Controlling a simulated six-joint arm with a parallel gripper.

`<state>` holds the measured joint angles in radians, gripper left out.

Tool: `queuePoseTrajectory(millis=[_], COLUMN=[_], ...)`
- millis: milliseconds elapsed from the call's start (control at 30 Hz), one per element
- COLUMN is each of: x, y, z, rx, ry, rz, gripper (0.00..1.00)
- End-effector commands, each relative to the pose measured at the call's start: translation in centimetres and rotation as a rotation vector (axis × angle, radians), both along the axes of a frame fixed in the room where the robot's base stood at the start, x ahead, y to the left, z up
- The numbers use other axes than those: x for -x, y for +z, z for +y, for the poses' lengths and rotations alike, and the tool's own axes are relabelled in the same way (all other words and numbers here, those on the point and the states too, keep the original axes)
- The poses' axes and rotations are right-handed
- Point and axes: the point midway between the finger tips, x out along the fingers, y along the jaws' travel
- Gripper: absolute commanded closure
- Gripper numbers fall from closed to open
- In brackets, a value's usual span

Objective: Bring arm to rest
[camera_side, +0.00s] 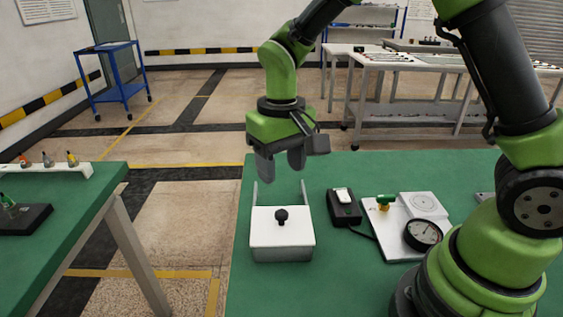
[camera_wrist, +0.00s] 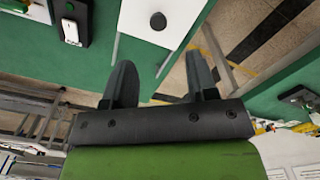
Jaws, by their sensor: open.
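My gripper (camera_side: 281,163) hangs above the far left part of the green table, behind and above a white box with a black knob (camera_side: 283,238). Its grey fingers point down, stand apart and hold nothing. In the wrist view my gripper (camera_wrist: 162,82) shows two dark fingers with a clear gap between them. The white box (camera_wrist: 160,14) lies beyond the fingertips there, with its black knob facing the camera. The gripper is not touching the box.
A black device with a white top (camera_side: 343,206) and a white plate with a dial gauge (camera_side: 400,228) sit right of the box. A second green table (camera_side: 60,225) stands left across a floor gap. A blue cart (camera_side: 115,82) and white workbench (camera_side: 400,62) stand behind.

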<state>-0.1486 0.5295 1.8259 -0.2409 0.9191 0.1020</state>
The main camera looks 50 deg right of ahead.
Motion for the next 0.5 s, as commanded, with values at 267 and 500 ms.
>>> queuePoseTrajectory(millis=[267, 500], x=[1.0, 5.9], y=[3.0, 10.1], z=[-0.4, -1.4], rx=[-0.025, -0.103], ry=[-0.02, -0.081], rz=[-0.066, -0.262], gripper=[0.47, 0.47])
